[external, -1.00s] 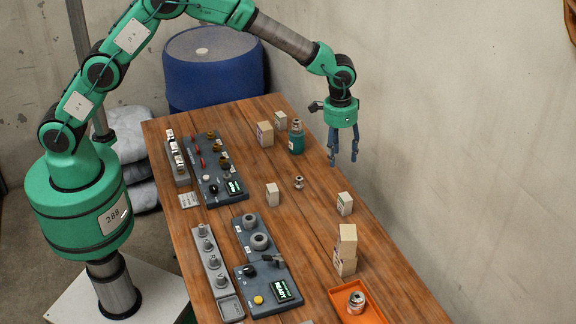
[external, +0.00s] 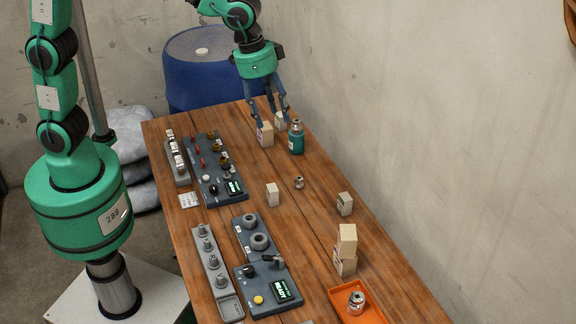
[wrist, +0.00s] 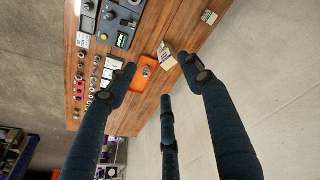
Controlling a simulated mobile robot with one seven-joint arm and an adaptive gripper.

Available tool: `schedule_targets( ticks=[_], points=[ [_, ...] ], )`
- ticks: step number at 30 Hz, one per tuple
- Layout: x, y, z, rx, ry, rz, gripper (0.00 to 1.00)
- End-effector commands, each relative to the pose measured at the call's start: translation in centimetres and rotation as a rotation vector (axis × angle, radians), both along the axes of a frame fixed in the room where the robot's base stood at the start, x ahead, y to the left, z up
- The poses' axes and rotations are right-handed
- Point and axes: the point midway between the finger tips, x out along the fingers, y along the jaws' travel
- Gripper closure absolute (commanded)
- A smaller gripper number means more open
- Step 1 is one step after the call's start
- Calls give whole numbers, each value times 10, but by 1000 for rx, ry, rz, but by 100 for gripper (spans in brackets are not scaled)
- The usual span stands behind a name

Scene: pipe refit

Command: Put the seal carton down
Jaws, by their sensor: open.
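Several small pale cartons stand on the table; I cannot tell which is the seal carton. One carton (external: 265,137) and a smaller carton (external: 280,120) stand near the far end, beside the teal bottle. My gripper (external: 274,118) is open with its fingers down around these two, partly hiding them; I cannot tell whether it touches either. In the wrist view my gripper (wrist: 162,80) has its fingers spread with no carton held between them. A carton stack (wrist: 167,55) and a lone carton (wrist: 209,17) show beyond the fingers.
The teal bottle (external: 296,138) stands close to the right of my gripper. Panels line the left side.

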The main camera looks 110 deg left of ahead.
Motion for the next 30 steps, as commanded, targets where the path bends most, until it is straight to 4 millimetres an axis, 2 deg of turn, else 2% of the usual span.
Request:
schedule_targets(
  ticks=[1,6,15,22,30],
  points=[
    [-11,-10,9,4,-11,-14,49],
    [-47,-39,31,15,-38,-61,49],
    [-115,-86,57,33,-86,-142,49],
    [-169,-115,67,46,-125,-203,49],
    [-232,-144,66,60,-171,-276,49]
  ],
)
